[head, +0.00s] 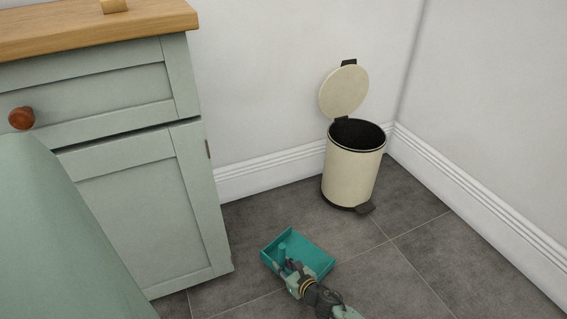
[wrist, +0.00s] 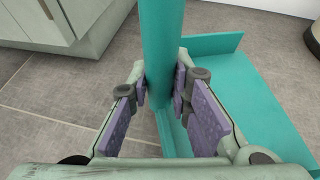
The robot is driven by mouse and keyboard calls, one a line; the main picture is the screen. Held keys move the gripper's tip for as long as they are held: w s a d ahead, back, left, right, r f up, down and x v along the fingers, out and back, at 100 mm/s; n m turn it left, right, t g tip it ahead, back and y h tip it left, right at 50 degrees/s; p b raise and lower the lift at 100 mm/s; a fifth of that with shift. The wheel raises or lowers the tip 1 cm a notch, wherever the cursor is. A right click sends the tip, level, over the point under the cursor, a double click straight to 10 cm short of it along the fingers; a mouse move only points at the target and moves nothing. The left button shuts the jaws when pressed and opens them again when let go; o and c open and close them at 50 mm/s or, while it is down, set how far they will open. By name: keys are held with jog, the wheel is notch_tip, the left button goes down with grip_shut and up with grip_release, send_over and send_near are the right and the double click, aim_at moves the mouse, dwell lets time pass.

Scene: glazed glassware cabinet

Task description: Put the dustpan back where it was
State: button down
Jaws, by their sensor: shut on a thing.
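The teal dustpan (head: 318,259) is low over or on the grey tiled floor, between the green cabinet and the bin; I cannot tell whether it touches the floor. My gripper (head: 291,271) is at its handle. In the wrist view the dustpan's tray (wrist: 240,95) spreads to the right, and its round teal handle (wrist: 162,40) stands between the fingers. My gripper (wrist: 163,92) is shut on that handle, with purple pads on both sides. The lower end of the handle is partly hidden by the fingers.
A cream pedal bin (head: 351,174) with its lid (head: 344,92) raised stands by the back wall near the corner. A green cabinet (head: 150,205) with a wooden top fills the left. Floor (head: 400,270) right of the dustpan is clear.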

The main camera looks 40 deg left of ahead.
aim_at(285, 271)
notch_tip(285, 271, down, 3)
jog(key=shift+w+d+f+b, duration=0.1)
jog(key=shift+d+b, duration=0.05)
jog(key=shift+b, duration=0.15)
jog(key=shift+f, duration=0.2)
jog(key=c, duration=1.5)
grip_release()
jog(key=shift+r, duration=0.15)
jog(key=shift+d+r, duration=0.15)
jog(key=p+v, duration=0.2)
jog(key=v, duration=0.9)
jog(key=shift+d+r+p, duration=0.15)
jog(key=shift+d+p, duration=0.15)
